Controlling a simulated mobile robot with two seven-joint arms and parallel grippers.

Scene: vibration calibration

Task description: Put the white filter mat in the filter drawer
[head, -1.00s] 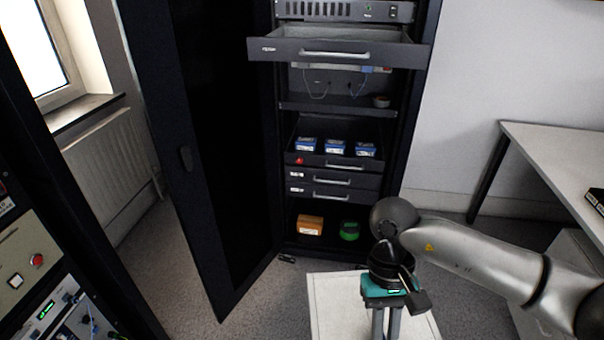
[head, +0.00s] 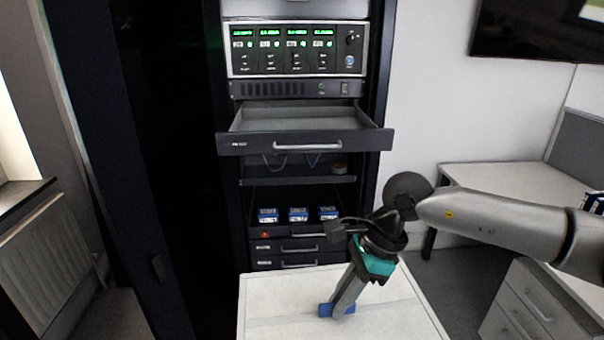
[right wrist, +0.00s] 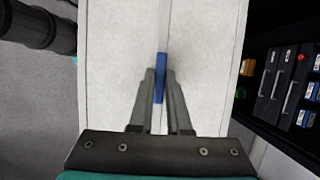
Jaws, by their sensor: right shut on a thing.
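My right gripper (head: 342,298) points down over a pale worktop and is shut on a blue tab (head: 337,310). In the right wrist view the tab (right wrist: 160,88) sits between both fingertips. A thin pale strip, apparently the white filter mat seen edge-on (right wrist: 164,25), runs from the tab away from the fingers. The mat is hard to tell from the white surface behind it. A wide grey drawer (head: 307,144), apparently the filter drawer, is pulled out of the rack with its inside looking empty. Its label is too small to read. My left gripper is not in view.
The white worktop (head: 270,290) stands before the rack. Below the open drawer, a lower tray holds several blue boxes (head: 298,214). An instrument panel with green displays (head: 296,50) is above. The rack door (head: 150,200) stands open at left. A desk (head: 510,182) is at right.

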